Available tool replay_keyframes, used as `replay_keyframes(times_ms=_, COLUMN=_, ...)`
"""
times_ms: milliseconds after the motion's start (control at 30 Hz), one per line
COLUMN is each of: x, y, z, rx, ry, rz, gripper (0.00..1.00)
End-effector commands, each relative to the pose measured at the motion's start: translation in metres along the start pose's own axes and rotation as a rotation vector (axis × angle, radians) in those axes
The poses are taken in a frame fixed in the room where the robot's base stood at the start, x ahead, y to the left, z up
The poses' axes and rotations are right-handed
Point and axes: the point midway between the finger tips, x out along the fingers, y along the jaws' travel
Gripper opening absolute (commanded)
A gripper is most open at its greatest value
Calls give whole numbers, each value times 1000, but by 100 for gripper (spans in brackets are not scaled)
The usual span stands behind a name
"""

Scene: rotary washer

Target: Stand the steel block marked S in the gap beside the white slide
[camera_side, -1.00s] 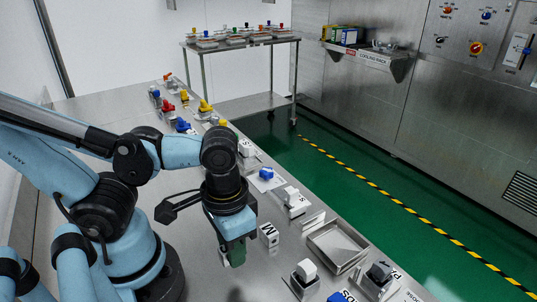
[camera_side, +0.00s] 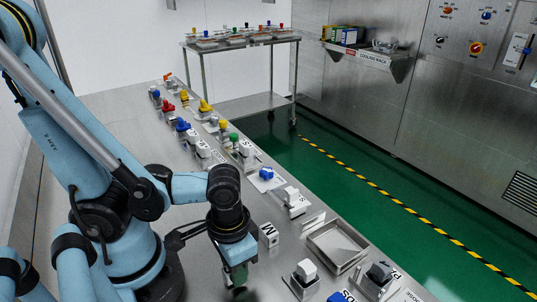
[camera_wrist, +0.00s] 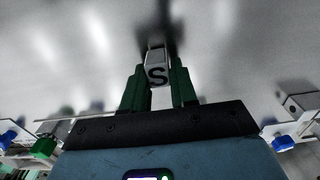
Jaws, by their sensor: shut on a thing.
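My gripper (camera_wrist: 158,80) has green fingers, one on each side of the steel block marked S (camera_wrist: 156,74). In the side view my gripper (camera_side: 238,278) points down over the near part of the steel bench, and the block is not clearly visible there. White slide-like pieces stand on small metal bases, one at the front (camera_side: 305,270) and one farther back (camera_side: 290,195). I cannot tell which is the white slide, and the gap is not clear.
A block marked M (camera_side: 269,234) stands just right of my gripper. A shallow steel tray (camera_side: 337,243) lies farther right, with a dark knobbed fixture (camera_side: 379,272) in front. Several coloured fixtures line the bench's far end. Bare bench (camera_side: 115,105) lies at the left.

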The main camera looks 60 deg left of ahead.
Motion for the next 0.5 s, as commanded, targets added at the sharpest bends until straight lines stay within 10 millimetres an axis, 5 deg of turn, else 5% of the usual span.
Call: replay_keyframes(times_ms=500, x=6, y=0, z=0, rx=0, ry=0, rz=0, gripper=0)
